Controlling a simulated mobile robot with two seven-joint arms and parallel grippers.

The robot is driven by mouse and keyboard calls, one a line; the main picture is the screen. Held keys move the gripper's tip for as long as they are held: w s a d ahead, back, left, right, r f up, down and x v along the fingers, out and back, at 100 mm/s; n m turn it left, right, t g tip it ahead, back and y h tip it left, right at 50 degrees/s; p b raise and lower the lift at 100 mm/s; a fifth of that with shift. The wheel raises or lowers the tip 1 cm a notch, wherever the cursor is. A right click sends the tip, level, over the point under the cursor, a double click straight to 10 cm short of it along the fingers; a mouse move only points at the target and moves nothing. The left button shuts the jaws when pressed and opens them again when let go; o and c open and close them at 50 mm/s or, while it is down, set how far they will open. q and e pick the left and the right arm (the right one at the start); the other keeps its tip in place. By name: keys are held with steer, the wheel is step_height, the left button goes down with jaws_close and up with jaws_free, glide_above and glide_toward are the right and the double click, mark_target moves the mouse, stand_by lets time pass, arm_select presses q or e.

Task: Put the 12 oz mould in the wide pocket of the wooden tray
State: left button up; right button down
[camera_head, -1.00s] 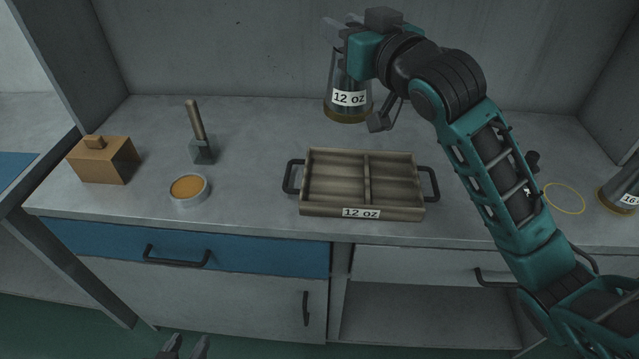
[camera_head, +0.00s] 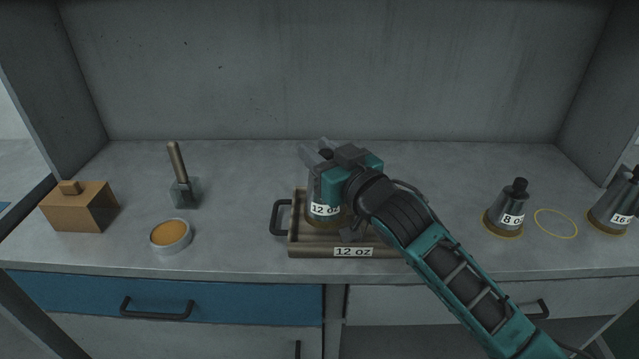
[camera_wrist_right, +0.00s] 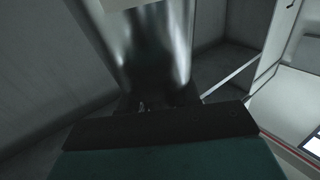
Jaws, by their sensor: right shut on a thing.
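The 12 oz mould (camera_head: 324,210), a dark metal cone with a white label and a brass-coloured rim, is upright over the left pocket of the wooden tray (camera_head: 312,251). I cannot tell whether its base touches the tray floor. My right gripper (camera_head: 318,160) is shut on the mould's upper part. In the right wrist view the mould's shiny side (camera_wrist_right: 140,45) rises from the jaws. The tray carries a 12 oz label on its front. My right arm hides its right part and most of the divider. My left gripper is out of view.
An 8 oz mould (camera_head: 506,212) and a 16 oz mould (camera_head: 610,208) stand at the right, with an empty yellow ring (camera_head: 556,224) between them. At the left are a wooden block (camera_head: 80,208), a handled tool (camera_head: 184,190) and a round dish (camera_head: 170,237). The counter behind the tray is clear.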

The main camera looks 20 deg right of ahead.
steer(key=shift+f, duration=0.5)
step_height(320, 180, down, 4)
steer(key=shift+r+b, duration=0.25)
steer(key=shift+b, duration=0.3)
steer(key=shift+f, duration=0.25)
steer(key=c, duration=1.3)
jaws_free()
steer(key=shift+f, duration=0.2)
steer(key=o, duration=0.5)
steer(key=shift+r, duration=0.1)
